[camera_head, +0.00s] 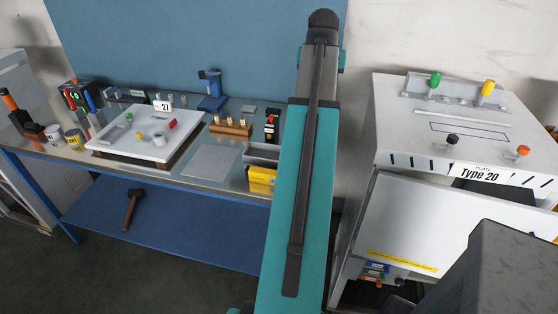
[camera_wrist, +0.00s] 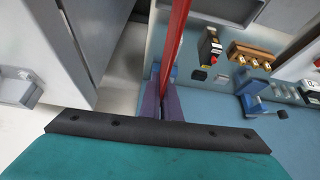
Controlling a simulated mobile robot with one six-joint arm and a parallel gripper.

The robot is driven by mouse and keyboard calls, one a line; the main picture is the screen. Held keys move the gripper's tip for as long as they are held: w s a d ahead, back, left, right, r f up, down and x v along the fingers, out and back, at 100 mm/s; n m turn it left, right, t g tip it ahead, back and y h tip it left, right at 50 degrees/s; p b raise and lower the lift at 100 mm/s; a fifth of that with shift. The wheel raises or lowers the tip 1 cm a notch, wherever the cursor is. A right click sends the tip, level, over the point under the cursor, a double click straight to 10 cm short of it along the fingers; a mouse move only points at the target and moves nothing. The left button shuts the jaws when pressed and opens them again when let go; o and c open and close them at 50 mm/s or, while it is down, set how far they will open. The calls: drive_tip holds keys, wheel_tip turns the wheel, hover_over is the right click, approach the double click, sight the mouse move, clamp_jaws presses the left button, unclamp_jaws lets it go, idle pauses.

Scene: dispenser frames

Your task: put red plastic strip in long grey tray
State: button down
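My gripper (camera_wrist: 166,92) shows in the wrist view, with purple fingers closed on the red plastic strip (camera_wrist: 177,30). The strip is long and thin and runs from the fingers to the top edge of the picture. In the head view, my arm rises in the middle, and the gripper and strip do not show. A grey open tray (camera_head: 263,151) lies at the right end of the bench, partly behind my arm. It seems to be the long grey tray and also shows at the top of the wrist view (camera_wrist: 238,10). The strip is apart from it.
A yellow bin (camera_head: 261,180) stands in front of the grey tray. A black device (camera_head: 271,127) and a wooden block (camera_head: 231,129) stand behind it. A white cabinet (camera_head: 395,140) is on the right. A white board (camera_head: 140,145) with small parts lies on the bench's left.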

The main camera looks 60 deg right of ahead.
drive_tip(key=w+a+f+n+t+y+b, duration=0.2)
drive_tip(key=w+f+n+t+y, duration=0.1)
drive_tip(key=w+f+n, duration=0.45)
drive_tip(key=n+y+b, duration=0.2)
drive_tip(key=n+y, duration=0.2)
drive_tip(key=n, duration=0.5)
hover_over(277, 150)
drive_tip(key=s+a, duration=0.3)
wheel_tip(277, 150, down, 8)
drive_tip(key=shift+w+a+f+n+t, duration=0.3)
drive_tip(key=shift+w+f+n+t, duration=0.1)
drive_tip(key=shift+f+n, duration=0.15)
drive_tip(key=shift+f, duration=0.1)
drive_tip(key=shift+f+p, duration=0.8)
drive_tip(key=shift+f, duration=2.25)
drive_tip(key=shift+f+p, duration=0.55)
drive_tip(key=shift+f, duration=1.3)
drive_tip(key=shift+f, duration=0.15)
